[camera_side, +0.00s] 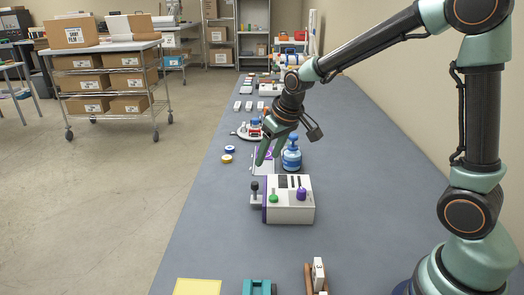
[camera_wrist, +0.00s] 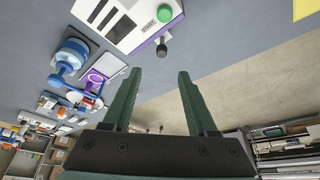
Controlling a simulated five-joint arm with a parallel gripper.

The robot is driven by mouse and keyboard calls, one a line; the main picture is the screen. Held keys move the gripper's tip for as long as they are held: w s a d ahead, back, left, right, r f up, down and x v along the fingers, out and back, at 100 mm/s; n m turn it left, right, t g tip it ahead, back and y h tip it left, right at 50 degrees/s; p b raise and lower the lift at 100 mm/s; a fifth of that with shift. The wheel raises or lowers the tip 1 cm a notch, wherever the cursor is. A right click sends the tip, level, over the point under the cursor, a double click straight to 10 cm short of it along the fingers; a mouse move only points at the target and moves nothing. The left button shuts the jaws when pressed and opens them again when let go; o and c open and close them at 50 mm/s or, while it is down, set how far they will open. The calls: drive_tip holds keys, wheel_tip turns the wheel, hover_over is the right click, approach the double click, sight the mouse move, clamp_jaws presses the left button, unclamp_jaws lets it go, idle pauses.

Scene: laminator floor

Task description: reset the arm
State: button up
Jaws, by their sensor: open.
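My gripper (camera_side: 268,156) is above the grey bench in the side view, beyond the small white machine and left of the blue bottle-like thing (camera_side: 291,155). Its green fingers point down and are apart. In the wrist view my gripper (camera_wrist: 160,73) shows two fingers with an empty gap between them. The white machine (camera_side: 298,211) has a green button (camera_side: 273,198), a purple knob (camera_side: 301,193) and a black-knobbed lever (camera_side: 255,189) at its left. The wrist view shows part of this machine (camera_wrist: 112,22) at the top.
A grey bench (camera_side: 220,235) runs away from the camera. A yellow sheet (camera_side: 197,287), a teal piece (camera_side: 259,287) and a wooden holder (camera_side: 311,280) are at the front. A cart with boxes (camera_side: 108,80) stands on the floor.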

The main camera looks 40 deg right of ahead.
drive_tip(key=shift+s+r, duration=0.2)
drive_tip(key=shift+r, duration=0.2)
drive_tip(key=s+r, duration=0.3)
drive_tip(key=s, duration=0.5)
drive_tip(key=s+a+r+t, duration=0.1)
drive_tip(key=s+r, duration=0.3)
drive_tip(key=s, duration=0.4)
drive_tip(key=shift+s, duration=0.35)
